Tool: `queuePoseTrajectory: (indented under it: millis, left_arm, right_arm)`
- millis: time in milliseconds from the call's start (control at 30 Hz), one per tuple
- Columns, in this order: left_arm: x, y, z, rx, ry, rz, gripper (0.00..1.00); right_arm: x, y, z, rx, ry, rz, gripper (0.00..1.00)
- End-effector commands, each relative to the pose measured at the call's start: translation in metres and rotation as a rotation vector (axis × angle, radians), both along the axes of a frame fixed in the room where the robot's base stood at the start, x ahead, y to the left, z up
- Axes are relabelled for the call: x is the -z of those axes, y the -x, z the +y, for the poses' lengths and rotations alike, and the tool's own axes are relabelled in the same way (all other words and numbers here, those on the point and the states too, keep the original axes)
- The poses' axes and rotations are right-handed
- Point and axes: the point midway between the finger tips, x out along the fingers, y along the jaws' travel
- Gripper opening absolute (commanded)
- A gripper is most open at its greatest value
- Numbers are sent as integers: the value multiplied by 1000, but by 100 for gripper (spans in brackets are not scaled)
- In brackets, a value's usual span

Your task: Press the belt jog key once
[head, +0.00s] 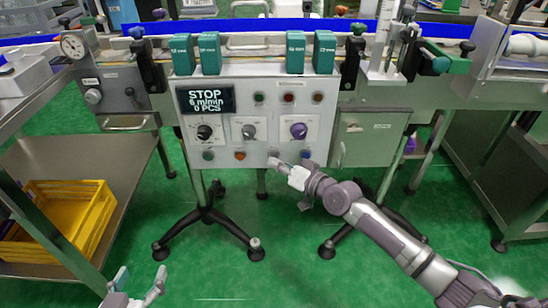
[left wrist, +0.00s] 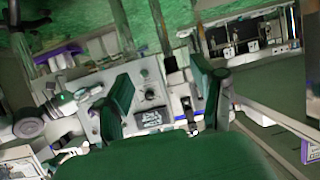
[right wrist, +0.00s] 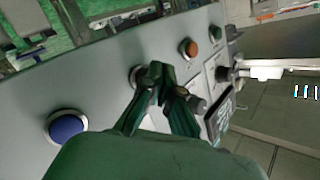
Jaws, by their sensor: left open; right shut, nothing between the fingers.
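The grey control panel (head: 262,100) has a display (head: 206,99) reading STOP, 6 m/min, 0 PCS. Along its lower edge are a green button (head: 208,155), an orange button (head: 240,155) and a blue button (head: 306,153). In the right wrist view, a round key (right wrist: 136,75) between the orange button (right wrist: 189,47) and the blue button (right wrist: 68,127) is mostly hidden by my fingertips. My right gripper (head: 275,162) is shut and empty, its tips at that key; contact cannot be told. I cannot read which key is belt jog. My left gripper (head: 138,284) is open and empty, low at left.
Three knobs (head: 249,131) sit above the button row, with small lamps (head: 289,98) higher up. Green blocks (head: 296,52) stand above the panel. A yellow crate (head: 60,215) sits on a steel shelf at left. Tripod feet (head: 208,222) stand on the green floor.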

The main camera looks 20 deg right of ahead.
Motion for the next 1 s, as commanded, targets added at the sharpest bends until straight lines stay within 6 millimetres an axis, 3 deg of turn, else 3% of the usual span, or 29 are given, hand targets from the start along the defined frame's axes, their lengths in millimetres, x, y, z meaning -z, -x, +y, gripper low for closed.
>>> queuePoseTrajectory:
  millis: [1000]
  left_arm:
    - [-10, -6, -3, 4, 16, -65, 68]
  right_arm:
    - [0, -3, -1, 1, 0, -1, 0]
